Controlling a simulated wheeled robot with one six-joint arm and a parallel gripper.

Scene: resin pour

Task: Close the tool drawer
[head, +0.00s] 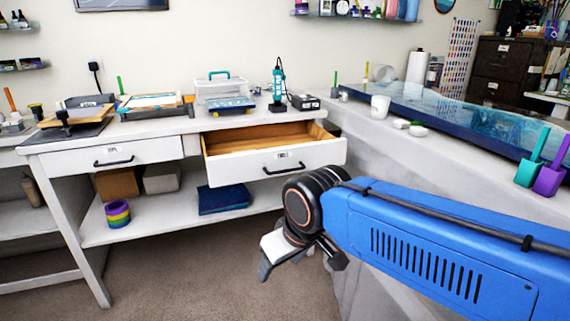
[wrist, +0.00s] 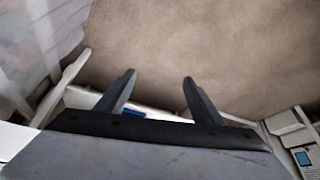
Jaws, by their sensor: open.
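The tool drawer (head: 278,158) is a white-fronted drawer with a wooden inside, pulled out of the white workbench in the head view. It looks empty where its inside shows. A dark handle (head: 284,169) and a small label are on its front. My gripper (head: 296,262) is in front of the drawer and lower than its front panel, pointing down and apart from it. In the wrist view my gripper (wrist: 160,90) shows two dark fingers spread apart with nothing between them, above the carpet.
A second drawer (head: 113,159) at the left is shut. A resin-filled table (head: 420,110) runs along the right, close to my arm. A blue flat item (head: 224,198) and a tape stack (head: 117,214) lie on the lower shelf. Carpet (head: 190,270) in front is clear.

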